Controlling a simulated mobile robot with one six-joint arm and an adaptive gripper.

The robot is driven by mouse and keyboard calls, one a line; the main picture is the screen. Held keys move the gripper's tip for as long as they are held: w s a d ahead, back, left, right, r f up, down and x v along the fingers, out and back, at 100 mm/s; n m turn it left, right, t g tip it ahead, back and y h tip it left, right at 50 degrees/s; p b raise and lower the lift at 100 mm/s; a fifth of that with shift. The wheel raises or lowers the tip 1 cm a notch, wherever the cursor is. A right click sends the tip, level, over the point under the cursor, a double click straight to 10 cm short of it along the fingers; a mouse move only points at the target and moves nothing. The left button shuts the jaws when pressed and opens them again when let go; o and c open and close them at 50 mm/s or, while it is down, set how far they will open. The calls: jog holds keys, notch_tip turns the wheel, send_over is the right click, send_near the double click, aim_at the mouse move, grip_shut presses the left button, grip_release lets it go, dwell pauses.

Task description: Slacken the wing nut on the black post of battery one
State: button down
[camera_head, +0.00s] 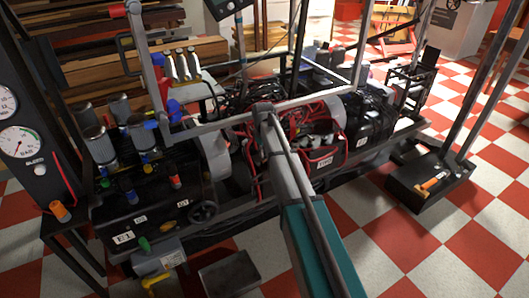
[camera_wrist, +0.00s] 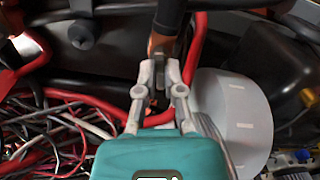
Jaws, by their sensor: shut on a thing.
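In the wrist view, my gripper (camera_wrist: 160,70) is shut, its two grey fingers close together on a small piece that I take to be the wing nut; the fingers mostly hide it. Just past the fingertips is a copper-brown piece (camera_wrist: 158,43), with a thick black post-like part (camera_wrist: 169,14) beyond it. In the head view, my gripper (camera_head: 263,108) reaches into the machine beside red cables. The wing nut cannot be made out there, and I cannot tell which part is battery one.
Red hoses (camera_wrist: 197,45) run close to the fingers. Loose wires (camera_wrist: 60,130) lie at left and a light grey rounded housing (camera_wrist: 232,120) at right. In the head view, a grey frame bar (camera_head: 215,122) crosses near my gripper. Checkered floor (camera_head: 400,235) is open at front right.

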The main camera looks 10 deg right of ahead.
jog(key=c, duration=0.8)
grip_release()
jog(key=shift+f, duration=0.1)
jog(key=shift+o, duration=0.2)
